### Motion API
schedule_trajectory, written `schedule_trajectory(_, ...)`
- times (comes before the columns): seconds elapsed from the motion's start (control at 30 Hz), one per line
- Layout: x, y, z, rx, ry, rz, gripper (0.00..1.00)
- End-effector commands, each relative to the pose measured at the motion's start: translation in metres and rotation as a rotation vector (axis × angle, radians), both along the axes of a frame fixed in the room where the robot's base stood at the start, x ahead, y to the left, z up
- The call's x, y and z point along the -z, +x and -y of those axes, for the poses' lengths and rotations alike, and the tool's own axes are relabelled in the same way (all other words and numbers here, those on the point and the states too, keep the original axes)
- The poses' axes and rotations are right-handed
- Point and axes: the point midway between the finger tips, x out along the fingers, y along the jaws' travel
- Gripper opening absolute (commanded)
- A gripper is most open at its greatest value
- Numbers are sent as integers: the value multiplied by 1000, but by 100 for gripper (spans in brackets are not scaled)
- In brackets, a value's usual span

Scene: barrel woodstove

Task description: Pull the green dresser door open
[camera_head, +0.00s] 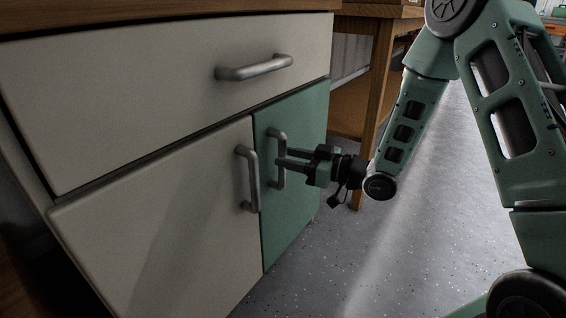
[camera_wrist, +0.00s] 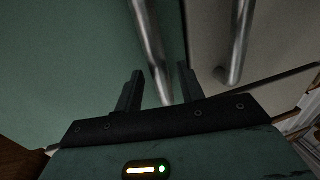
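The green dresser door (camera_head: 300,205) is on the right of the dresser front and looks closed. Its vertical metal handle (camera_head: 281,150) is near the door's left edge. My gripper (camera_head: 281,158) is at this handle, pointing left toward the dresser. In the wrist view the green door (camera_wrist: 60,70) fills the left, and its handle (camera_wrist: 148,40) runs down between my two gripper fingers (camera_wrist: 160,90). The fingers are apart, with gaps seen on both sides of the handle. Whether either finger touches it cannot be told.
A white door (camera_head: 160,220) with its own vertical handle (camera_head: 248,178) is just left of the green one. A white drawer (camera_head: 170,90) with a horizontal handle (camera_head: 255,67) is above both. A wooden table leg (camera_head: 372,110) stands behind my wrist. The speckled floor (camera_head: 400,260) is clear.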

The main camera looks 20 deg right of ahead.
Motion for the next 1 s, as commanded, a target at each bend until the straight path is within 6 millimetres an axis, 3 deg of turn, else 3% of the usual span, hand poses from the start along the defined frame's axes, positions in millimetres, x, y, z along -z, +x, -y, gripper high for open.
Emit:
schedule_trajectory(0.2, 1, 13, -15, -2, 1, 1, 39)
schedule_trajectory(0.53, 0, 15, -16, 0, 0, 0, 39)
schedule_trajectory(0.67, 0, 15, -16, 0, 0, 0, 3)
schedule_trajectory(1.0, -1, 14, -15, -23, 1, -1, 0)
